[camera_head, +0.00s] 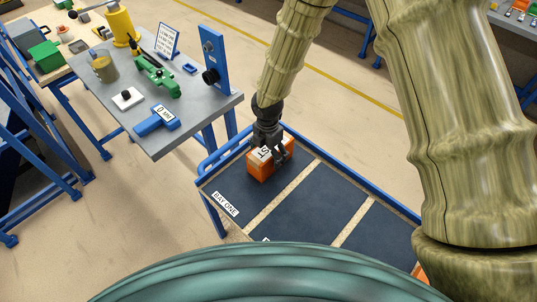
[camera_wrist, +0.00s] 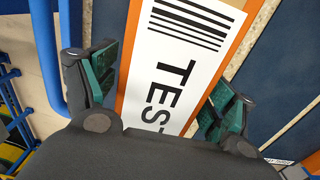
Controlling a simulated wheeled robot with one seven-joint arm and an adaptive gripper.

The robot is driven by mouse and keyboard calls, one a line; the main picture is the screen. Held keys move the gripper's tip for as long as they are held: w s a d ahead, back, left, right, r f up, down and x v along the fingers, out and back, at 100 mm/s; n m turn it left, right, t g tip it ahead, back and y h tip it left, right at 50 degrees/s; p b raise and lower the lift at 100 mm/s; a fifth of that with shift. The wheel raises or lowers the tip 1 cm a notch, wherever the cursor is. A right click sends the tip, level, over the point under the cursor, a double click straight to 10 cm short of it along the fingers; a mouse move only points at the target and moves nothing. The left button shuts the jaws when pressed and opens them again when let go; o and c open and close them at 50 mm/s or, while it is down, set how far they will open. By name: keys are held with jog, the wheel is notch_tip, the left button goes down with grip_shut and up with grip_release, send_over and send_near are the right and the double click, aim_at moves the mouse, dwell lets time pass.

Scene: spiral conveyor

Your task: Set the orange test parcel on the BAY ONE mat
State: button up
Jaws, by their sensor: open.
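The orange test parcel (camera_head: 262,168) stands on the dark BAY ONE mat (camera_head: 237,193), towards its far end. Its top carries a white label with a barcode and the word TEST, which fills the middle of the wrist view (camera_wrist: 175,60). My gripper (camera_head: 275,155) is right over the parcel, with its fingers around it. In the wrist view my gripper's two green-padded fingers (camera_wrist: 165,95) are spread on either side of the parcel. Whether the pads touch its sides is hard to tell. The BAY ONE sign (camera_head: 226,204) is at the mat's near left edge.
Two more dark mats, a middle one (camera_head: 299,212) and a right one (camera_head: 379,235), lie bare on the blue-railed cart. Pale strips divide them. A blue rail (camera_head: 345,173) runs along the cart's far side. A grey workbench (camera_head: 190,105) with tools stands at the left.

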notch_tip(320, 180, up, 11)
jog(key=shift+s+r+b, duration=0.1)
jog(key=shift+r+b, duration=0.05)
jog(key=shift+b, duration=1.1)
